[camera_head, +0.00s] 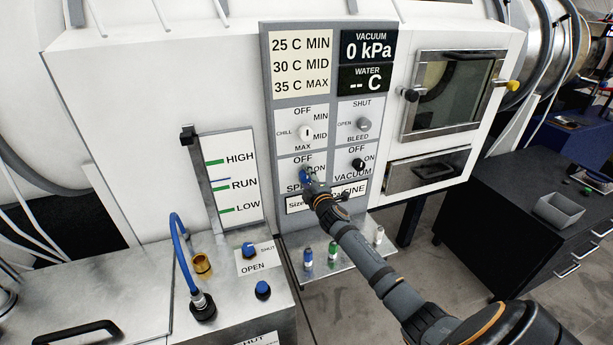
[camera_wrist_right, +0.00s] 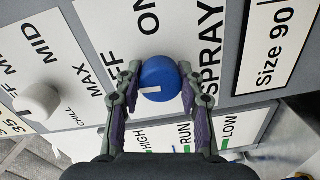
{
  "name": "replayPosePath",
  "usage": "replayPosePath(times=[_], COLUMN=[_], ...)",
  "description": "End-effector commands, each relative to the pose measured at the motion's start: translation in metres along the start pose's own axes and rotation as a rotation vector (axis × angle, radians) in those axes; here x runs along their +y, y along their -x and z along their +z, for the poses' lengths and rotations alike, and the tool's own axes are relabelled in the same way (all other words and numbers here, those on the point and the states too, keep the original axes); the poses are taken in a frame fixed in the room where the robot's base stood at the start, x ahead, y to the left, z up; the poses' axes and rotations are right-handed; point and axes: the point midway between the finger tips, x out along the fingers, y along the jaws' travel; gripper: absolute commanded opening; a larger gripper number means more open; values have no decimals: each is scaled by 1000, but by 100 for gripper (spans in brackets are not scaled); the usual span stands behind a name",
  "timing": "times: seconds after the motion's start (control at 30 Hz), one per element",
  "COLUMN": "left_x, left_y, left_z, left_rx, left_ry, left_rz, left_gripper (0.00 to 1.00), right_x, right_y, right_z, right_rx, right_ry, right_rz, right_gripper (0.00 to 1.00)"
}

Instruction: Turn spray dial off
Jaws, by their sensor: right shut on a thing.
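The spray dial (camera_wrist_right: 165,74) is a round blue knob with a white pointer mark, on a white label plate with OFF, ON and SPRAY. In the right wrist view the mark points left, which is the OFF side of the plate. My right gripper (camera_wrist_right: 160,84) is shut on the dial, one finger on each side. In the head view the dial (camera_head: 306,174) shows only as a bit of blue behind my right gripper (camera_head: 312,186), low on the grey control panel (camera_head: 265,100). My left gripper is not in view.
Beside the dial are the black vacuum knob (camera_head: 358,164), the white chill knob (camera_head: 306,132) and the grey bleed knob (camera_head: 364,125). A shelf with small coloured fittings (camera_head: 307,256) sits below. A blue hose (camera_head: 178,240) rises from the bench at left.

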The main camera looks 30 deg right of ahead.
Motion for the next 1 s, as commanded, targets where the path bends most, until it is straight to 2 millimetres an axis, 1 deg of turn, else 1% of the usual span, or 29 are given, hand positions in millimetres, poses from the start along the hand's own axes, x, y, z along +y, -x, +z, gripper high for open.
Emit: replayPosePath(times=[0.3,0.73,0.77,0.9,0.93,1.0], left_x=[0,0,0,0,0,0], left_y=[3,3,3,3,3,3], left_z=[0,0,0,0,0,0], left_rx=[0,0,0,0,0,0], left_ry=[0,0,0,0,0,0], left_rz=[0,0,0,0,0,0], left_gripper=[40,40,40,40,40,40], right_x=[-2,-2,-2,-2,-2,-1], right_y=[0,0,0,0,0,0], right_z=[0,0,0,0,0,0], right_rx=[-3,-3,-3,-3,-3,-3], right_ry=[73,81,81,81,80,80], right_rz=[-2,-2,-2,-2,-2,-1], right_gripper=[7,7,41,60,62,62])
